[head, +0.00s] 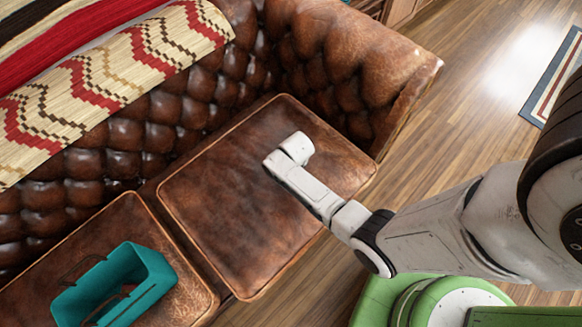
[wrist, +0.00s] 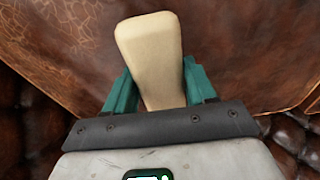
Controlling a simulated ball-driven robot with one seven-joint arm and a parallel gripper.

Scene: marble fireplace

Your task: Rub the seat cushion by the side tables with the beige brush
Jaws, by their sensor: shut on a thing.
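The beige brush (wrist: 150,50) is held between the teal fingers of my gripper (wrist: 158,82) in the wrist view. My gripper is shut on it. The brush's pale, smooth body points away from the wrist. In the head view, the brush and fingers are hidden beneath the end of my arm. The brown leather seat cushion (head: 225,210) with light piping lies under the end of my arm, at the sofa's right end. The cushion also shows behind the brush in the wrist view (wrist: 70,45). I cannot tell whether the brush touches it.
A teal basket (head: 150,270) with dark handles stands on the neighbouring cushion (head: 195,295) at lower left. The tufted backrest (head: 120,130) and right armrest (head: 350,60) bound the seat. A patterned blanket (head: 150,50) drapes the back.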

